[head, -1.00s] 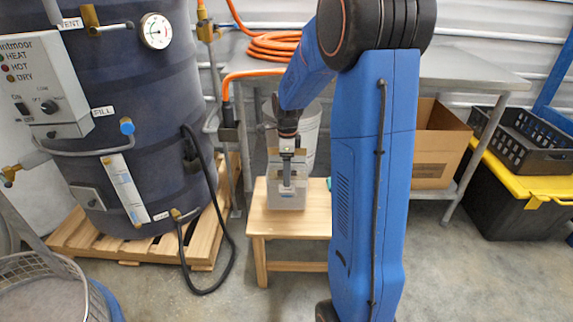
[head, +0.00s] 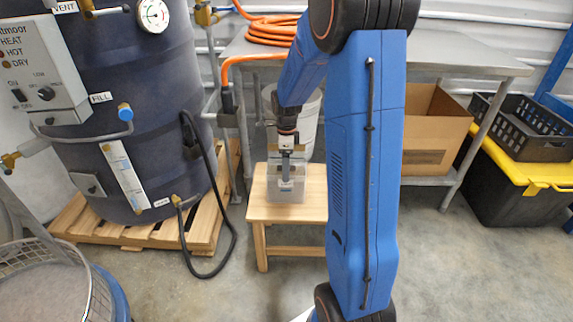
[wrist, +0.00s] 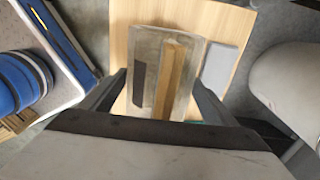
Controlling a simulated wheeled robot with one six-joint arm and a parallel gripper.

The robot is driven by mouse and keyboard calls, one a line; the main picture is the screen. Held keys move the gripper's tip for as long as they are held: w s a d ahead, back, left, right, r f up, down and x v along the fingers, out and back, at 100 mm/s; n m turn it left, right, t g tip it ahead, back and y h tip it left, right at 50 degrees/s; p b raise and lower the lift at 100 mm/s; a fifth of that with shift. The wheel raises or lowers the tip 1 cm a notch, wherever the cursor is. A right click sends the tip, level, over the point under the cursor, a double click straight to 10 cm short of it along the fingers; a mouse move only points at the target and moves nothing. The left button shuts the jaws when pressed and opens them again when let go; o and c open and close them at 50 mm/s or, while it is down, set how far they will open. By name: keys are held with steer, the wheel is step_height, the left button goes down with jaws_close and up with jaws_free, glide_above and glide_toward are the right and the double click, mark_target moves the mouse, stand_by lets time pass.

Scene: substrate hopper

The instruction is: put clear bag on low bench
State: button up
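The clear bag (wrist: 152,70) is a see-through, box-shaped bag with a tan strip and a dark patch on it. It stands on the low bench (wrist: 118,40), a pale wooden one. In the head view the clear bag (head: 287,192) shows on the left part of the low bench (head: 262,214). My gripper (wrist: 160,80) is over the bag with its fingers wide apart, one on each side. In the head view my gripper (head: 286,178) partly hides the bag.
A grey block (wrist: 221,60) lies beside the bag. A white bucket (head: 311,130) stands behind the bench. A dark tank (head: 150,120) on a wooden pallet, with a black hose, is at left. A cardboard box (head: 430,130) is at right. Floor in front is clear.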

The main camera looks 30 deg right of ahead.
steer(key=shift+o, duration=1.3)
step_height(320, 180, up, 12)
steer(key=shift+f, duration=0.15)
steer(key=shift+s+a+r, duration=0.15)
steer(key=shift+a+r, duration=0.05)
steer(key=shift+r, duration=0.3)
steer(key=s+a+r+n+t, duration=0.1)
steer(key=s+a+r+n, duration=0.35)
steer(key=s+n, duration=0.2)
steer(key=s+a+r+n+t, duration=0.1)
steer(key=s+a+r+n, duration=0.2)
steer(key=s+a+n, duration=0.4)
steer(key=s+a+f+n+t, duration=0.1)
steer(key=s+a+n, duration=0.1)
steer(key=s+n, duration=0.3)
steer(key=s+a+f+n+t, duration=0.1)
steer(key=s+a+n, duration=0.1)
steer(key=s+n, duration=0.4)
steer(key=shift+s+t, duration=0.4)
steer(key=shift+s, duration=2.3)
